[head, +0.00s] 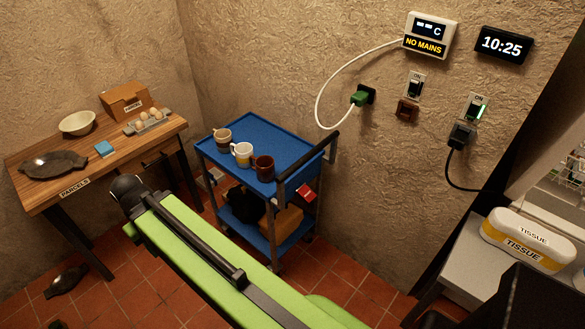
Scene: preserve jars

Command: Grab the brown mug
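Three mugs stand in a row on the blue top of a trolley (273,134) in the head view. The right one (264,169) is plain dark reddish brown, closest to the trolley's handle. The middle mug (242,155) is white and yellow. The left mug (222,141) is brown with paler bands. All are upright and nothing holds them. My green arm crosses the foreground, in front of and below the trolley, with a black joint at its far left end. I cannot make out my gripper.
A dark object (66,280) lies on the tiles. A tissue box (528,238) is at right. The trolley's black handle (306,171) rises beside the mugs.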

